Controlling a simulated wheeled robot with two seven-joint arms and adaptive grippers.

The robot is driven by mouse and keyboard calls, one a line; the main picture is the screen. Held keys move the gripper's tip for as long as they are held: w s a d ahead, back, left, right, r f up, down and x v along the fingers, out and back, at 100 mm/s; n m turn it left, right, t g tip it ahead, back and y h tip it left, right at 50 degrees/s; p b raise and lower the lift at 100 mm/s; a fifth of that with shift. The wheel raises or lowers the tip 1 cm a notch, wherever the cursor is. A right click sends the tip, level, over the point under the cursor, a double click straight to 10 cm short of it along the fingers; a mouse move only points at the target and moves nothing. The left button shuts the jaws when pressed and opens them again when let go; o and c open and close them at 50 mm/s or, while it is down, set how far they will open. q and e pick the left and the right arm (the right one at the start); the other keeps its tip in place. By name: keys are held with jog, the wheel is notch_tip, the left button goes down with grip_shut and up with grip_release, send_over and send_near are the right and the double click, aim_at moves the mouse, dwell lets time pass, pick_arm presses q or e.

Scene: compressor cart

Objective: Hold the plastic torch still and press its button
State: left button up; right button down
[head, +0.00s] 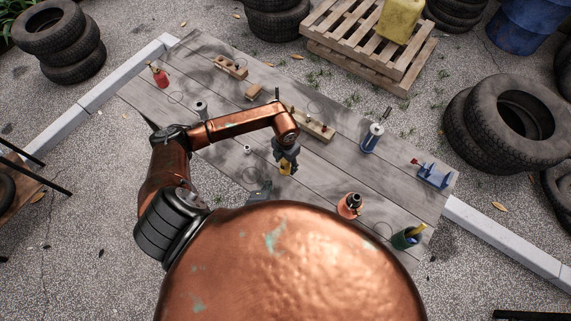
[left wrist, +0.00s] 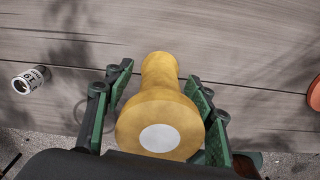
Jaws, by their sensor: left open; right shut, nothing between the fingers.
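The yellow plastic torch (head: 286,169) is upright between the fingers of my left gripper (head: 287,163). In the left wrist view the torch (left wrist: 160,105) shows its wide end, with a pale round disc facing the camera. The green finger pads of the left gripper (left wrist: 158,100) stand either side of it, open, with a gap at least on the left. I cannot see the button for certain. My right gripper (head: 262,190) seems to be the small grey-green part by the near table edge, shut and empty, apart from the torch. Its arm is hidden behind my copper body.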

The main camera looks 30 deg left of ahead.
pick_arm(q)
notch_tip(320, 180, up, 11)
jog(key=shift+r, duration=0.1)
jog(key=shift+a, duration=0.1)
dwell(0.3)
